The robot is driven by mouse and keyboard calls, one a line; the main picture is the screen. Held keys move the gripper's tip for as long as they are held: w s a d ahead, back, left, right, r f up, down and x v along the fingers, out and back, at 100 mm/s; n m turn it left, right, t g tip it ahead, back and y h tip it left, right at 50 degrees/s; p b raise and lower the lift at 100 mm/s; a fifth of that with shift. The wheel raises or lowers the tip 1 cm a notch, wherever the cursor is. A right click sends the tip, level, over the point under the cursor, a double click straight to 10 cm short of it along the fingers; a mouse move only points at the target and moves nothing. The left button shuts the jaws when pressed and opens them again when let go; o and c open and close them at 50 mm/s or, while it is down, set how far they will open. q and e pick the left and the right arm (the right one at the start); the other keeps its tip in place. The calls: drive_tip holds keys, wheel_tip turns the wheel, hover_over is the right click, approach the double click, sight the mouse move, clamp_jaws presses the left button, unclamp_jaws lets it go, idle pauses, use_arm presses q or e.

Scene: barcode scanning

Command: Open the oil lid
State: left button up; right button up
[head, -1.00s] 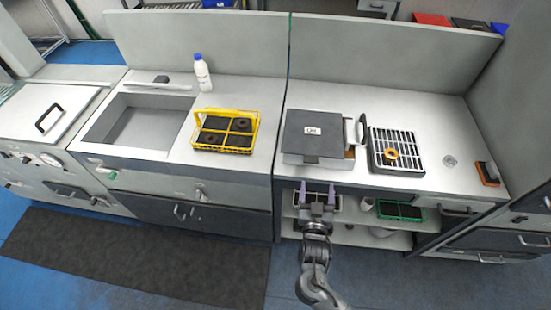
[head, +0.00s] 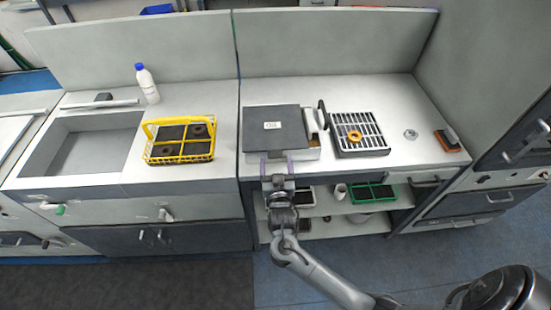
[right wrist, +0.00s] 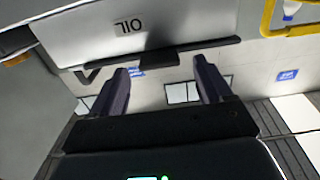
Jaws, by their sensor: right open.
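The oil lid (head: 273,122) is a dark grey square plate with a small white label, lying flat and closed on the white fryer box on the right counter. In the right wrist view the lid (right wrist: 185,22) shows the word OIL upside down, with a dark handle bar (right wrist: 165,58) along its near edge. My right gripper (head: 275,160) is at the front edge of the lid, in front of the counter. In the right wrist view its two purple-grey fingers (right wrist: 160,72) are apart, with tips close to the handle bar. I cannot tell whether they touch it. My left gripper is out of view.
A yellow wire basket (head: 148,152) stands left of the lid, beside a sink (head: 85,152). A grill grate (head: 371,148) with an orange ring (head: 354,136) lies to the right. Open shelves with a green tray (head: 373,200) are below the counter.

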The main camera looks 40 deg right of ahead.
drive_tip(key=shift+x, duration=1.4)
